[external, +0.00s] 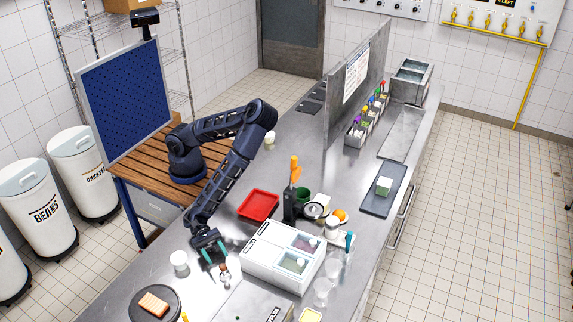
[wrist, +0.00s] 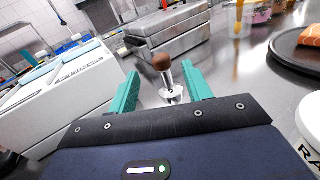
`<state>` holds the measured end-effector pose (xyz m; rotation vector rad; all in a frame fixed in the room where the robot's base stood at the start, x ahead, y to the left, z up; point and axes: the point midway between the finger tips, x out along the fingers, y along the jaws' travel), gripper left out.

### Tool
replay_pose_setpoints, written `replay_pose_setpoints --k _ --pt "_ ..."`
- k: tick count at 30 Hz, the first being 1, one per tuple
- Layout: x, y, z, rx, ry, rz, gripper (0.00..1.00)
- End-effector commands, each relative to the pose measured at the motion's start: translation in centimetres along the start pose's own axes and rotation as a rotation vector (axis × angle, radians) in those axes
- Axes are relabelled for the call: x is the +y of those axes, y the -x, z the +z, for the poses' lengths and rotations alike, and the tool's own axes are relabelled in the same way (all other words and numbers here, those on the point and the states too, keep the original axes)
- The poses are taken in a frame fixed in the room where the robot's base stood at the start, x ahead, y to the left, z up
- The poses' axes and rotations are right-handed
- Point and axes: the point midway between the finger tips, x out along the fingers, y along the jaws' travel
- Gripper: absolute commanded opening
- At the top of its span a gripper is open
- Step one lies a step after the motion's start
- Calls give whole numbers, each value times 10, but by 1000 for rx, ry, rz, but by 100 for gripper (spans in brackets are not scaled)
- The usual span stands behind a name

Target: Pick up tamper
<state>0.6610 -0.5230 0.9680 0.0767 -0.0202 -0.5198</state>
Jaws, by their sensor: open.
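The tamper has a round brown knob and a shiny metal body. In the wrist view the tamper (wrist: 163,64) stands upright on the steel counter, framed between the two teal fingers. In the external view the tamper (external: 224,274) is small, just in front of the fingertips. My gripper (external: 213,257) is low over the counter with its jaws apart. In the wrist view my gripper (wrist: 160,80) is open and empty. The tamper appears slightly beyond the fingertips; contact is not visible.
A white lidded box (external: 262,262) stands right of my gripper. A white cup (external: 180,262) is to the left. A dark round board (external: 170,311) bears a salmon piece (external: 153,304). A red tray (external: 258,205) lies behind.

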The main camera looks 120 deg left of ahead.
Motion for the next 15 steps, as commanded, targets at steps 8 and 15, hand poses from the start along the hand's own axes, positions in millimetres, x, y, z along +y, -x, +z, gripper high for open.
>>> replay_pose_setpoints --k 8,15 --pt "-1 -19 0 -1 -2 0 50" --pt "-2 -51 0 -2 -2 0 50"
